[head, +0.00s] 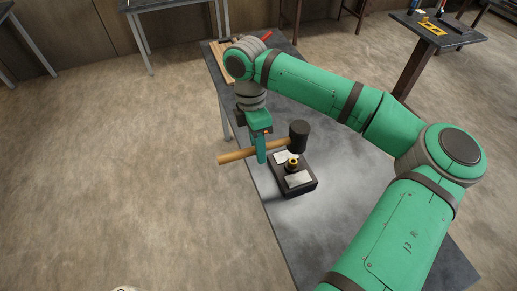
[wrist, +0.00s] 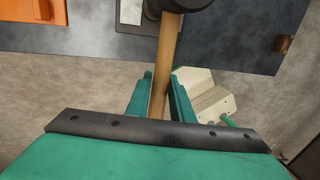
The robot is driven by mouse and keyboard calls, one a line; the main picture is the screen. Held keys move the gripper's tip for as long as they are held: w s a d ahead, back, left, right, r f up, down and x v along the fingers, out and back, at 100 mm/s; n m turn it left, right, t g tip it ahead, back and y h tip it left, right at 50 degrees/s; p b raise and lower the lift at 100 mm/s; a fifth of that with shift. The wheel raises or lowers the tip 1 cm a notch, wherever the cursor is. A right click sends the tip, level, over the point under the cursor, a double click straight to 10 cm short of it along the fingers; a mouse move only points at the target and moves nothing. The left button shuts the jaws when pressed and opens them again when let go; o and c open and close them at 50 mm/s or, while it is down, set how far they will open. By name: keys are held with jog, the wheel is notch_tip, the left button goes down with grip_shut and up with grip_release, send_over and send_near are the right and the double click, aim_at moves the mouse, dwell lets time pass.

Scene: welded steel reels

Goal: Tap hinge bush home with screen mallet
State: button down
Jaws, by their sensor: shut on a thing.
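My gripper (head: 261,150) is shut on the wooden handle of the mallet (head: 236,155). The mallet's black head (head: 298,136) points right and is just above and behind the bush. In the wrist view the handle runs up between my fingers (wrist: 161,92) to the dark head (wrist: 186,4) at the top edge. The hinge bush (head: 292,163) is a small brass-coloured ring standing on a dark block (head: 305,188) with pale plates on top. In the wrist view the bush is hidden or out of frame. I cannot tell how deep the bush sits.
The block stands on a grey steel table (head: 340,205), with bare surface to its right and front. Tools and a wooden board (head: 222,62) lie at the table's far end. An orange thing (wrist: 32,12) shows top left in the wrist view. Another table (head: 440,34) holds a yellow item.

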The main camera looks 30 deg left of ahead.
notch_tip(320, 180, down, 7)
jog(key=shift+s+r, duration=0.15)
jog(key=shift+r, duration=2.6)
notch_tip(320, 180, down, 7)
jog(key=shift+a+f, duration=0.1)
jog(key=shift+f, duration=0.1)
jog(key=shift+r, duration=4.9)
